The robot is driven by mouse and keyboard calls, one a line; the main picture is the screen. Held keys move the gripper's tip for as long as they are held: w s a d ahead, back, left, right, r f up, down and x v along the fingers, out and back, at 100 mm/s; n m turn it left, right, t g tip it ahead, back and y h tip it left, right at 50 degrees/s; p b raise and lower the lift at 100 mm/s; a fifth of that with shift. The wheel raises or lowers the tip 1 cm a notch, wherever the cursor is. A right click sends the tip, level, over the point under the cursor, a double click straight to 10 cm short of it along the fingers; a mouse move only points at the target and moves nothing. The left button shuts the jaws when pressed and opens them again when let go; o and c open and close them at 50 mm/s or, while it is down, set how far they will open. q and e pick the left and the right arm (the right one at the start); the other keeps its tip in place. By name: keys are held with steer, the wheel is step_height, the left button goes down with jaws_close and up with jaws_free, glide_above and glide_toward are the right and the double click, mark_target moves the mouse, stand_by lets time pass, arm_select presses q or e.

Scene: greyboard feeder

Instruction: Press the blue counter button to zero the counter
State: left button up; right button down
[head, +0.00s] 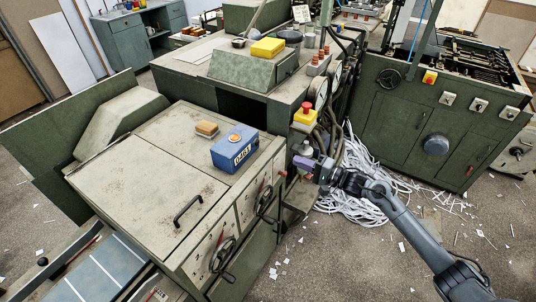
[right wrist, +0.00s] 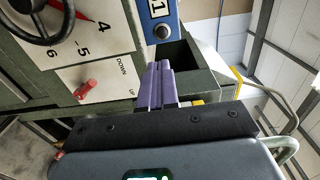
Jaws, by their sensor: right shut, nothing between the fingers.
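The blue counter box (head: 222,160) stands on the near greenish-grey cabinet top, its white number window (head: 242,154) seeming to read 0461. A round orange button (head: 235,138) sits on top of the box. In the right wrist view, the end of the blue counter (right wrist: 163,12) shows a digit 1 and a dark round knob (right wrist: 163,32) on its face. My right gripper (head: 302,162) is right of the cabinet, clear of the box. Its purple fingers (right wrist: 157,82) are together and empty, pointing toward the counter. My left gripper is out of view.
A tan block (head: 207,129) lies beside the box. A red emergency button (head: 306,108) on a yellow box and dark hoses stand near my right gripper. White paper strips (head: 350,185) cover the floor.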

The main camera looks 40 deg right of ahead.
steer(key=shift+w+r, duration=0.1)
steer(key=shift+w, duration=0.1)
steer(key=shift+w, duration=0.1)
steer(key=b, duration=0.2)
glide_toward(258, 143)
steer(key=x, duration=0.5)
steer(key=shift+w, duration=0.2)
steer(key=shift+w+a, duration=0.3)
steer(key=shift+w, duration=0.35)
